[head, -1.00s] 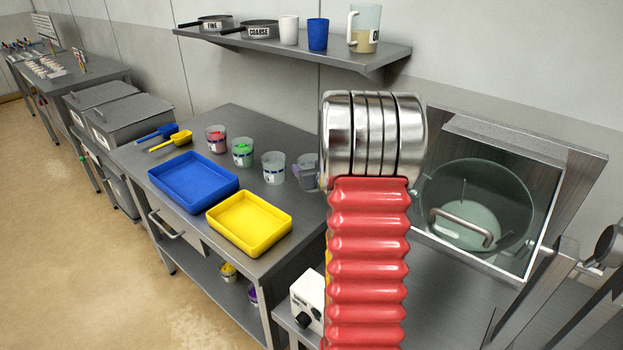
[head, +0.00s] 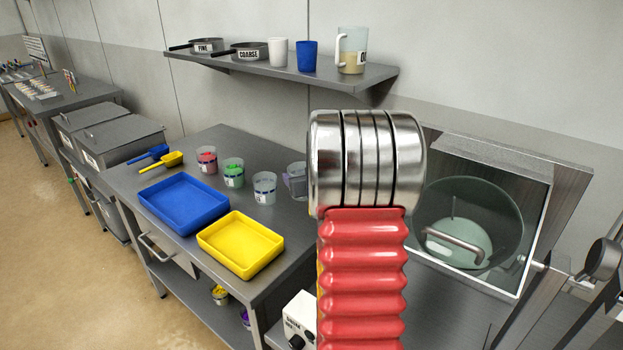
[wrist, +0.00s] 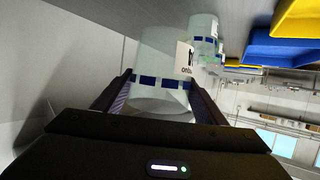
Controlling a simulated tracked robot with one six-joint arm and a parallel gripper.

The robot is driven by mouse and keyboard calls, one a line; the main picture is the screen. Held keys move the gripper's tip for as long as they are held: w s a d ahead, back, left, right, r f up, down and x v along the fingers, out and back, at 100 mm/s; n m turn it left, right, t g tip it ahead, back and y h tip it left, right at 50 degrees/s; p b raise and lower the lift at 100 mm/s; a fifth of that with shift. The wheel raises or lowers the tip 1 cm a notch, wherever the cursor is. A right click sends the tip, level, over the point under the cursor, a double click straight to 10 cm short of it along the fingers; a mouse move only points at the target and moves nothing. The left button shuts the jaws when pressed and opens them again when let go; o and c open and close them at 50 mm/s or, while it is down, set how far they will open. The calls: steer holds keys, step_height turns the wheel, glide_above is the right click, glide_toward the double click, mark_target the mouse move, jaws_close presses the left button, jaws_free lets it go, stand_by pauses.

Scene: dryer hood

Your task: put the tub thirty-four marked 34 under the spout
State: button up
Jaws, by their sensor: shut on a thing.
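In the wrist view my gripper (wrist: 159,80) is shut on a clear tub (wrist: 162,48) with a band of blue dashes. The tub's white label is partly cut off, so I cannot read its number. In the head view the held tub (head: 297,168) shows beside my arm, at the right end of a row of tubs; the arm hides much of it and most of the gripper. It looks close to the bench top; I cannot tell whether it touches. I cannot make out a spout in either view.
On the bench (head: 225,142) stand a red-filled tub (head: 206,160), a green-filled tub (head: 233,173) and a pale tub (head: 264,188). A blue tray (head: 183,202) and yellow tray (head: 240,245) lie in front. A glass-fronted hood (head: 480,215) is at the right, a shelf (head: 300,82) above.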

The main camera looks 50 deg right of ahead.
steer(key=w+a+f+n+t+y, duration=0.15)
steer(key=w+a, duration=0.25)
steer(key=a, duration=0.8)
steer(key=w+a+f+n+y, duration=0.15)
steer(key=w+a, duration=0.35)
steer(key=a, duration=0.8)
steer(key=s+a+f+n+y, duration=0.1)
steer(key=a+y, duration=0.1)
steer(key=a, duration=0.9)
steer(key=s+a+f+n+y, duration=0.1)
steer(key=s+a, duration=0.1)
steer(key=a, duration=0.9)
steer(key=shift+a+n+y, duration=0.2)
steer(key=shift+n+y, duration=0.2)
steer(key=shift+s+f, duration=0.1)
